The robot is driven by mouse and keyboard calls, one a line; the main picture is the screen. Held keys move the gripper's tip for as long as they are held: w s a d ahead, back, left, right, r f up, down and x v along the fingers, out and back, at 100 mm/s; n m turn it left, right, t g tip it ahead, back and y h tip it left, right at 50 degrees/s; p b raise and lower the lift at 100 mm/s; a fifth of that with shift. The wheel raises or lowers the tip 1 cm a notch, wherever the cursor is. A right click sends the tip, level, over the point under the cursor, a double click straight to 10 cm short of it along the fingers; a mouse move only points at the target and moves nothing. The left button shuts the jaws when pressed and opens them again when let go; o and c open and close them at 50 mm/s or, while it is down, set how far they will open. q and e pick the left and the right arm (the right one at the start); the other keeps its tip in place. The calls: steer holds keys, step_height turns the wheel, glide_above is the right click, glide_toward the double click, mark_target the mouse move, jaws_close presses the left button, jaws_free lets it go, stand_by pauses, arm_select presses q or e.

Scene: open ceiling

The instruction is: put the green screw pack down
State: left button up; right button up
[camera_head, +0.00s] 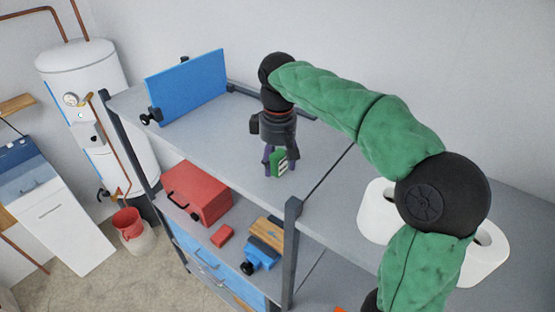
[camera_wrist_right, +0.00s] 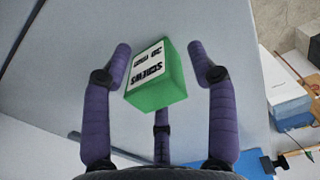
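The green screw pack (camera_head: 281,161) is a small green box with a white label reading "SCREWS". It is at the upper grey shelf, between the fingers of my right gripper (camera_head: 274,170). In the right wrist view the pack (camera_wrist_right: 158,90) sits tilted among the three purple fingers of the gripper (camera_wrist_right: 160,62). The fingers are spread, with gaps showing between the pack and the two side fingers. The third finger is partly behind the pack. The pack seems to be at the shelf surface, but its underside is hidden. My left gripper is not in view.
A blue panel (camera_head: 188,87) stands at the shelf's far left. White paper rolls (camera_head: 376,212) are at the right under my arm. A red toolbox (camera_head: 197,192) and a blue tool (camera_head: 262,256) are on the lower level. The upper shelf (camera_head: 215,130) is clear around the gripper.

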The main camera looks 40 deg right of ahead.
mark_target(278, 155)
step_height(278, 155, up, 12)
steer(key=shift+r, duration=0.15)
stand_by(0.5)
